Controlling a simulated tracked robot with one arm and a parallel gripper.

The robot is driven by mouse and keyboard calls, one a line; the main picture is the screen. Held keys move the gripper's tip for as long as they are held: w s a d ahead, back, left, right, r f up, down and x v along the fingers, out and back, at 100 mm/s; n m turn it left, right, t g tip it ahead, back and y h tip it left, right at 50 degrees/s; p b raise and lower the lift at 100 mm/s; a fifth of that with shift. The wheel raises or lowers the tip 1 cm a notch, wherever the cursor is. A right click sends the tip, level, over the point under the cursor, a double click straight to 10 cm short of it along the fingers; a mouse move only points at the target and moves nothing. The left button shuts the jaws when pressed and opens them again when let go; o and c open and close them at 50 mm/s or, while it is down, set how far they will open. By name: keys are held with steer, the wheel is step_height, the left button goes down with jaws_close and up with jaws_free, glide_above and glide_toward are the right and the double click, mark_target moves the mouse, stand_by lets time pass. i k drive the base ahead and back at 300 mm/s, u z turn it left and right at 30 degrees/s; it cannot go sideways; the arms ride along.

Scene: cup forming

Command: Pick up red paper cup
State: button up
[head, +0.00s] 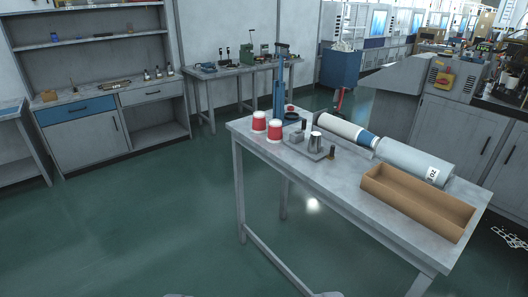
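Two pale slivers at the bottom edge, one left and one right of centre, may be tips of my gripper (251,294). Too little of them shows to tell its opening. Nothing of mine is near the cups.
Beside the cups are a blue upright stand (280,102) and a metal plate with a steel cup form (315,141). A white roll, a grey cylinder (412,162) and an open cardboard box (415,203) lie to the right. The green floor at left is clear.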

mark_target(259, 122)
steer(key=i, duration=3.2)
steer(key=u, duration=0.05)
